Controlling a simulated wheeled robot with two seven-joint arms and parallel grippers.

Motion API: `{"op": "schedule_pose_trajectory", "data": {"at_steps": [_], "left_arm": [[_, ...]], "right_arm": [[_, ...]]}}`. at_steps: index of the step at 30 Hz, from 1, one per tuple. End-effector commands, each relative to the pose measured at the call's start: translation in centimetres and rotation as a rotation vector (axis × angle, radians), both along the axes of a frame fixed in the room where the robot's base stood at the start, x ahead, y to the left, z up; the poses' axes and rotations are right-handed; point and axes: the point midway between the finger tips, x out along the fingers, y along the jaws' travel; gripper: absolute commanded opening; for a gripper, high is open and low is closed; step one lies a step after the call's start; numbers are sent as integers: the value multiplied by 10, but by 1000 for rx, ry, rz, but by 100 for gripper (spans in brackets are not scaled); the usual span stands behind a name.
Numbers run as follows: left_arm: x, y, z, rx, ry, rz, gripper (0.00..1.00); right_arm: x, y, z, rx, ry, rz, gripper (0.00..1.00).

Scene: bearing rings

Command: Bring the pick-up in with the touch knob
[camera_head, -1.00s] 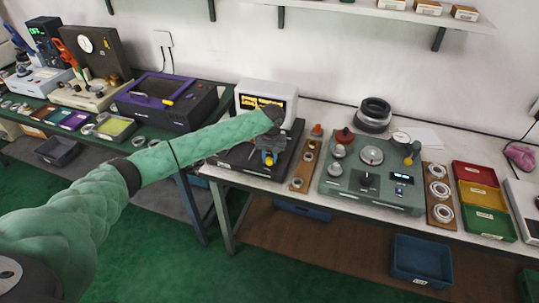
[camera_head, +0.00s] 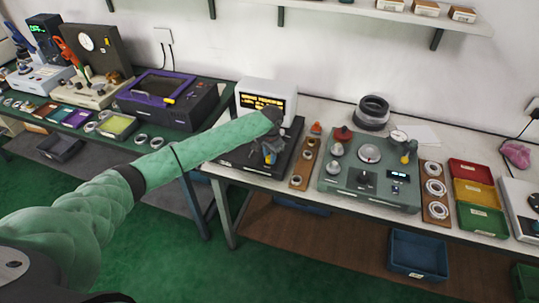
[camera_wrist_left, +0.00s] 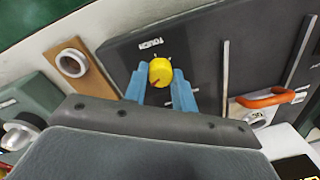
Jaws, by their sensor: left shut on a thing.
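A display with orange text (camera_head: 264,103) stands behind. An orange handle (camera_wrist_left: 272,98) on a light block lies by metal rails in the wrist view; I cannot tell whether it is the pick-up. My right gripper is not in view.
A wooden board with rings (camera_head: 303,165) lies right of the instrument. Beyond it are a green-grey device (camera_head: 345,190), another ring board (camera_head: 435,200) and red, yellow and green trays (camera_head: 478,192). A purple-topped device (camera_head: 160,88) is at left.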

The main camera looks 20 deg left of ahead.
Motion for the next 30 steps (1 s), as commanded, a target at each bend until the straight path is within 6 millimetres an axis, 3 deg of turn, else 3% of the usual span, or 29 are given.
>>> {"op": "schedule_pose_trajectory", "data": {"at_steps": [22, 23, 25, 26, 30], "left_arm": [[0, 0, 0, 1, 0, -88, 4], [0, 0, 0, 1, 0, -88, 30], [0, 0, 0, 1, 0, -88, 44], [0, 0, 0, 1, 0, -88, 48], [0, 0, 0, 1, 0, -88, 48]], "right_arm": [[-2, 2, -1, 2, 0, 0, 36], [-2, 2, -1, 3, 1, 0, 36], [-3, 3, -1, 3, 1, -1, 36], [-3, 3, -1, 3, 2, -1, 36], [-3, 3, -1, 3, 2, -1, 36]]}}
